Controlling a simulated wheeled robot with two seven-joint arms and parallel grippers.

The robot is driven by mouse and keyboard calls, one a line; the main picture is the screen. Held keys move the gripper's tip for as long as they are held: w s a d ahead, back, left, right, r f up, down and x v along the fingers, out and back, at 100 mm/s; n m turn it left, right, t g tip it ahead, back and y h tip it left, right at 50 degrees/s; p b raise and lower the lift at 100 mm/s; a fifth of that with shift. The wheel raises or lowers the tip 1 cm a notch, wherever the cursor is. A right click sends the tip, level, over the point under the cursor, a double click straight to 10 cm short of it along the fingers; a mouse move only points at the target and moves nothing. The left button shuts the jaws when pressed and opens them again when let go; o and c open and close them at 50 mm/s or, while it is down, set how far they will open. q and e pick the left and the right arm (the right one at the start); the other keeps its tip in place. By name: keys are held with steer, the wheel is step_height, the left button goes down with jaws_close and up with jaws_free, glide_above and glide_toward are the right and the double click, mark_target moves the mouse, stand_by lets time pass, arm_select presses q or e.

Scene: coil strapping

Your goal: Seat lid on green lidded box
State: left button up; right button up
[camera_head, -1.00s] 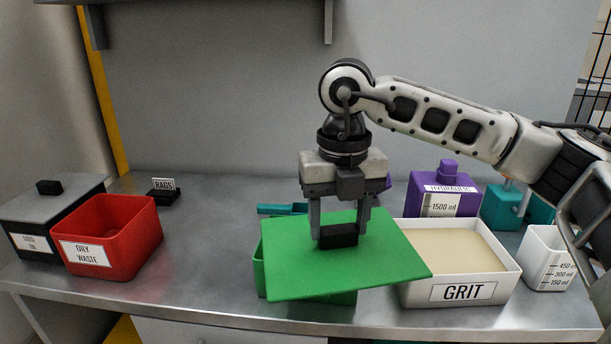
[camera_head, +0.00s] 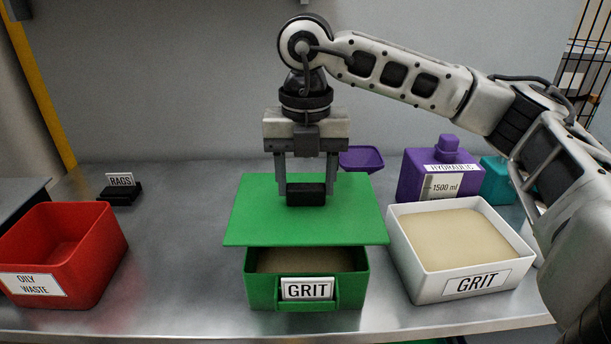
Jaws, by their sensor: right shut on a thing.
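The green lid (camera_head: 258,215) is a flat square plate with a black block handle. My right gripper (camera_head: 306,192) is shut on that handle and holds the lid roughly level. The green box (camera_head: 262,292), with a GRIT label on its front, stands on the bench below the lid. The lid covers the back of the box in view. The front part of the opening shows tan grit inside, and a gap shows between the lid and the front rim. Whether the lid touches the back rim is hidden. My left gripper is not in view.
A white GRIT tray (camera_head: 410,248) stands close to the right of the box. A red OILY WASTE bin (camera_head: 95,285) is at left. A purple HYDRAULIC container (camera_head: 410,180), a purple scoop-like piece (camera_head: 361,158) and a RAGS sign (camera_head: 121,181) are behind. Bare bench lies between bin and box.

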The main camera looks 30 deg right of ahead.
mark_target(305, 207)
steer(key=shift+f+b, duration=0.45)
steer(key=shift+f, duration=0.25)
step_height(305, 207, down, 4)
steer(key=b, duration=0.3)
steer(key=shift+r, duration=0.1)
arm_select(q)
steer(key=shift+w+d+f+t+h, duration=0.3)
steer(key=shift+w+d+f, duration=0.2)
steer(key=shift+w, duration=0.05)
arm_select(e)
steer(key=shift+f, duration=0.2)
arm_select(q)
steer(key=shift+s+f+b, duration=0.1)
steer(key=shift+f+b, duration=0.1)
steer(key=shift+b, duration=0.1)
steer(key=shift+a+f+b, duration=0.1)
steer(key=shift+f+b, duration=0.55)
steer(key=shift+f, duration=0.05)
arm_select(e)
steer(key=shift+f, duration=0.8)
steer(key=o, duration=1.1)
steer(key=shift+c, duration=0.2)
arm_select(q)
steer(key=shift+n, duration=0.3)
